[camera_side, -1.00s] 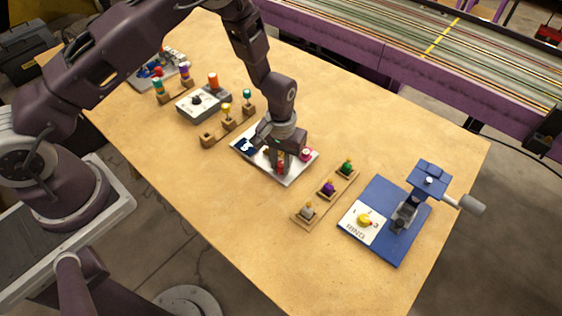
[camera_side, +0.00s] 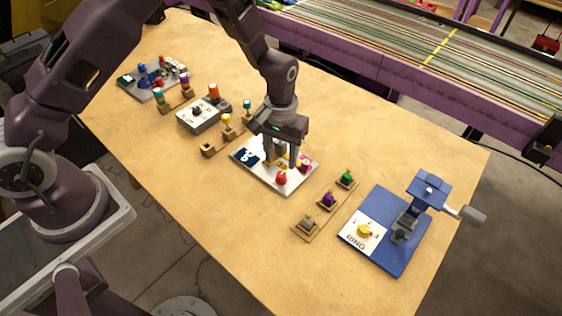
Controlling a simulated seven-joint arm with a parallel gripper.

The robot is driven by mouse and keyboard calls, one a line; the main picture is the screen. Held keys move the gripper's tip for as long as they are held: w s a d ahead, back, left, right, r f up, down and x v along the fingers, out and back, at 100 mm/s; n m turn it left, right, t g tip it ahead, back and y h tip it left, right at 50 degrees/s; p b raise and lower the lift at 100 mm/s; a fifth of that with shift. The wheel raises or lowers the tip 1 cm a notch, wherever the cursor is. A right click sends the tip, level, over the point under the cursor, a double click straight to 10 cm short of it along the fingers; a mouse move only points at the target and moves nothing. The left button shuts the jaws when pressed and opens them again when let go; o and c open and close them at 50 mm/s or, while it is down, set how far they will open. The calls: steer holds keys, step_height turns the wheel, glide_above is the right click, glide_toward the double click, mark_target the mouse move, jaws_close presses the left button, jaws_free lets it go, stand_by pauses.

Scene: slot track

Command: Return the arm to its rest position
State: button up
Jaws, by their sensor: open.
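My gripper (camera_side: 281,160) is open and points down over the white board (camera_side: 285,187) in the middle of the table. Its fingers are above the board's back half and partly hide it. A red piece (camera_side: 281,178) stands on the front of the board, apart from the fingers. A dark blue patch (camera_side: 245,153) shows at the board's left, and a pink piece (camera_side: 304,163) sits at its right. Nothing shows clearly between the fingers.
A wooden strip with coloured knobs (camera_side: 328,200) lies to the right, and a blue clamp fixture (camera_side: 400,240) beyond it. A grey box (camera_side: 198,117), peg holders (camera_side: 227,127) and a grey board (camera_side: 148,93) stand to the left. The table's front (camera_side: 240,240) is clear.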

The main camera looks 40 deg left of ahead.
steer(key=s+a+r+m+t+h, duration=0.15)
steer(key=s+r, duration=0.25)
steer(key=r, duration=0.8)
steer(key=s+a+r+t+y, duration=0.15)
steer(key=s+r, duration=0.25)
steer(key=r, duration=0.8)
steer(key=s+a+r+m+t, duration=0.1)
steer(key=s+a+r, duration=0.1)
steer(key=s, duration=0.6)
steer(key=s+a+r+t, duration=0.1)
steer(key=s+r, duration=0.3)
steer(key=s, duration=0.5)
steer(key=shift+s+a+m+t, duration=0.15)
steer(key=shift+a+m+t, duration=0.2)
steer(key=shift+a, duration=0.2)
